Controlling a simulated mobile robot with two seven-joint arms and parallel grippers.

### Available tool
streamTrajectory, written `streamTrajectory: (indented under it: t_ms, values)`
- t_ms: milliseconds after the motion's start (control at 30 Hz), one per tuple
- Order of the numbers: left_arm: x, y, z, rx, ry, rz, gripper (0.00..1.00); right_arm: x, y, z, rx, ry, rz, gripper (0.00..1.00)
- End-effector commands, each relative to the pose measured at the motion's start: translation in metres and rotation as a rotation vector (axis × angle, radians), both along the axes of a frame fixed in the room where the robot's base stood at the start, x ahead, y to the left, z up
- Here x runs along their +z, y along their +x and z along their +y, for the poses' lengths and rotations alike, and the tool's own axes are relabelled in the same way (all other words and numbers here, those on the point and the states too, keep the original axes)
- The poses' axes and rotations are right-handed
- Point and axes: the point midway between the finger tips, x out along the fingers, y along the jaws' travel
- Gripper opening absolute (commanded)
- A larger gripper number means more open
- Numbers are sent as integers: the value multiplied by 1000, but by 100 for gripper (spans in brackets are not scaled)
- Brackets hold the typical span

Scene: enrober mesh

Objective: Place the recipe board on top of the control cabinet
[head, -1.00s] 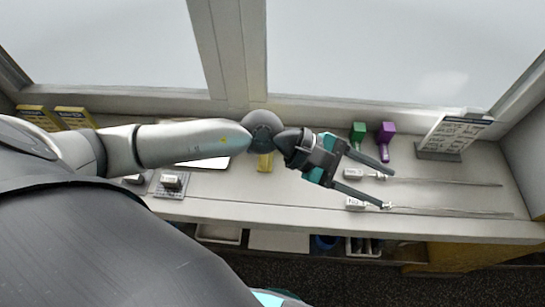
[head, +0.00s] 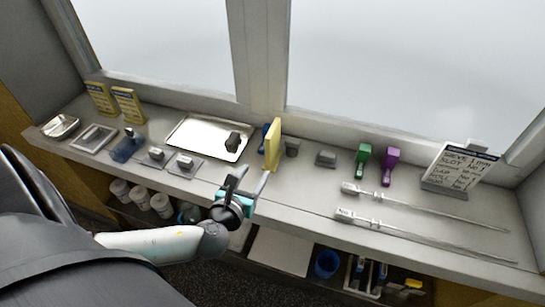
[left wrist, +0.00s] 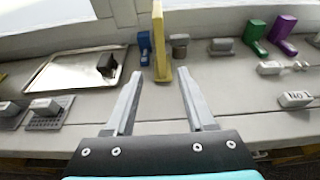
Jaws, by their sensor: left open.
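A white board with handwritten lines (head: 461,165) stands tilted in a grey base at the right end of the bench; it appears to be the recipe board. I cannot make out a control cabinet for certain. My left gripper (head: 252,178) is open and empty over the bench's front part, well left of the board, its fingers pointing toward the window. In the left wrist view its two fingers (left wrist: 157,88) are spread, with an upright yellow panel (left wrist: 160,48) beyond them. My right gripper is not in view.
Two long rods with white tags (head: 376,219) lie on the bench between my gripper and the board. Green (head: 363,160) and purple (head: 389,167) scoop-like items stand behind them. A metal tray (head: 190,136) and two yellow signs (head: 128,105) are left. A shelf with a blue cup (head: 327,263) is below.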

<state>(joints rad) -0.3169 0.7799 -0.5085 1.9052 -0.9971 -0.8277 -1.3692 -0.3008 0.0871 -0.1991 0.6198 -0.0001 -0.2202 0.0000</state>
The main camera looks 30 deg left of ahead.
Motion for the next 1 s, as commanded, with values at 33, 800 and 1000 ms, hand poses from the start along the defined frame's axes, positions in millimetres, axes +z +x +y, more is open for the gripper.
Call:
streamTrajectory:
  t_ms: [33,800,1000]
  values:
    - [-1,6,2,3,1,-3,55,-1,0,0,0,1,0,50]
    - [-29,94,21,-3,1,-3,55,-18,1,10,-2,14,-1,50]
    - [-38,117,25,-3,0,-5,55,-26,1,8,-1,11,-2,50]
